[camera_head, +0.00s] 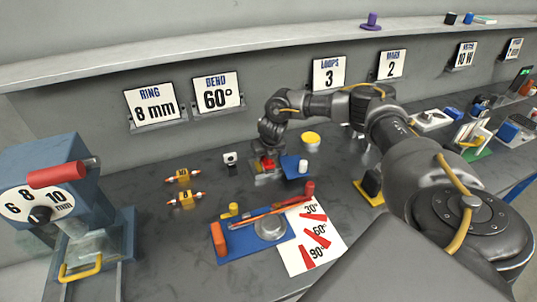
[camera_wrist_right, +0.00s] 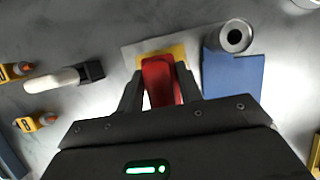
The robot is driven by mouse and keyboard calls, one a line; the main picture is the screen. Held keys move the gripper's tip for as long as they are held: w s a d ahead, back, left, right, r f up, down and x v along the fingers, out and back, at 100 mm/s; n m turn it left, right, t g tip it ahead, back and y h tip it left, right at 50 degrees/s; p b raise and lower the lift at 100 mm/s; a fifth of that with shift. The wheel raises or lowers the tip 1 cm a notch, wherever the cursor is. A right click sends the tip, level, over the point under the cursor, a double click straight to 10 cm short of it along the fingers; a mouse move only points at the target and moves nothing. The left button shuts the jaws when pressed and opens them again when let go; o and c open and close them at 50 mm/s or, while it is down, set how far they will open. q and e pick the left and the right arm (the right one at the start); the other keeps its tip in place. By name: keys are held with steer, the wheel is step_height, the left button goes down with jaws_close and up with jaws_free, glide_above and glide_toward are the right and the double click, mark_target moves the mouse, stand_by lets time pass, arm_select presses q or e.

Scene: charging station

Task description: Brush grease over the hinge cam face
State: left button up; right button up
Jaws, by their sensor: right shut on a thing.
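My right gripper (camera_head: 266,156) reaches down to the bench in the head view. In the right wrist view its two fingers (camera_wrist_right: 160,90) are shut on a red block-like part (camera_wrist_right: 160,75). That part sits over a yellow piece on a pale grey plate (camera_wrist_right: 131,52); whether it touches them is unclear. A tool with a white handle (camera_wrist_right: 52,79) and a dark end (camera_wrist_right: 92,70), possibly the brush, lies left of the gripper. I cannot identify the hinge cam face or any grease for certain. My left gripper is not in view.
A blue plate (camera_wrist_right: 235,85) with a metal ring-ended cylinder (camera_wrist_right: 235,36) lies just right of the gripper. Two yellow-bodied parts (camera_head: 183,176) lie to the left. A blue bending jig (camera_head: 240,253) and angle card (camera_head: 312,250) stand in front. A yellow-topped round item (camera_head: 310,138) is behind.

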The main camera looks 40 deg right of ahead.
steer(key=shift+d+r, duration=0.1)
step_height(320, 180, up, 6)
steer(key=p, duration=0.5)
step_height(320, 180, up, 3)
steer(key=p, duration=0.3)
stand_by(0.3)
steer(key=shift+f, duration=0.25)
stand_by(0.5)
steer(key=shift+w+f+b, duration=0.15)
steer(key=shift+f+b, duration=2.75)
steer(key=shift+f, duration=0.7)
steer(key=shift+f+b, duration=0.75)
steer(key=shift+f, duration=0.25)
